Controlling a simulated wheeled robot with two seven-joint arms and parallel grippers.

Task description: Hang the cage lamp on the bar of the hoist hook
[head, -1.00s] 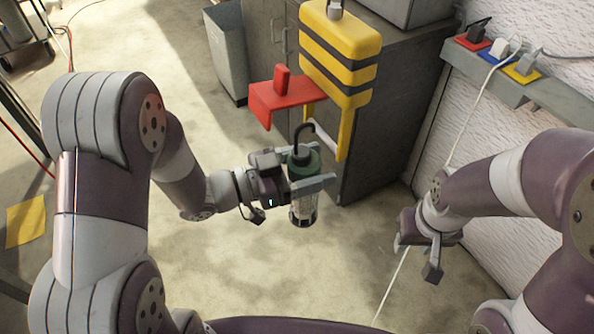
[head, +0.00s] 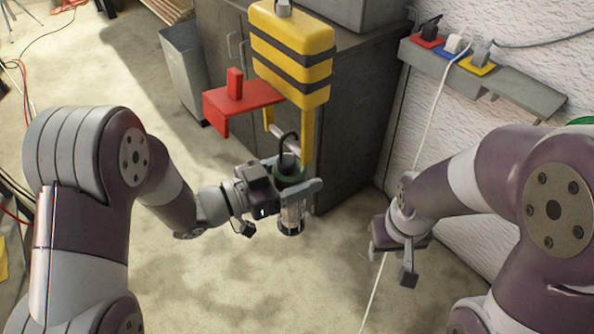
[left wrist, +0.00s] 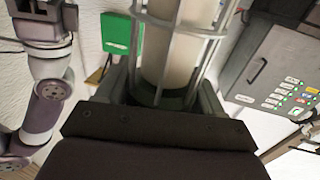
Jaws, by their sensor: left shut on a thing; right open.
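The cage lamp (head: 291,218) hangs upright in my left gripper (head: 304,180), which is shut around its green collar. Its black hook (head: 290,139) points up from the top. The left wrist view shows the lamp's cage and pale tube (left wrist: 180,45) between the fingers. The hoist hook (head: 290,48) is a yellow block with black stripes. Two yellow legs carry a grey bar (head: 278,130) at their lower end. The lamp's hook overlaps the bar in the picture, close to the right leg; I cannot tell whether it touches. My right gripper (head: 394,262) is open and empty.
A red bracket (head: 240,101) with an upright tab sticks out left of the hoist hook. A grey cabinet (head: 350,110) stands behind. A wall ledge with plugs (head: 490,75) and a white cable lies right. The left wrist view shows a grey control box (left wrist: 280,70).

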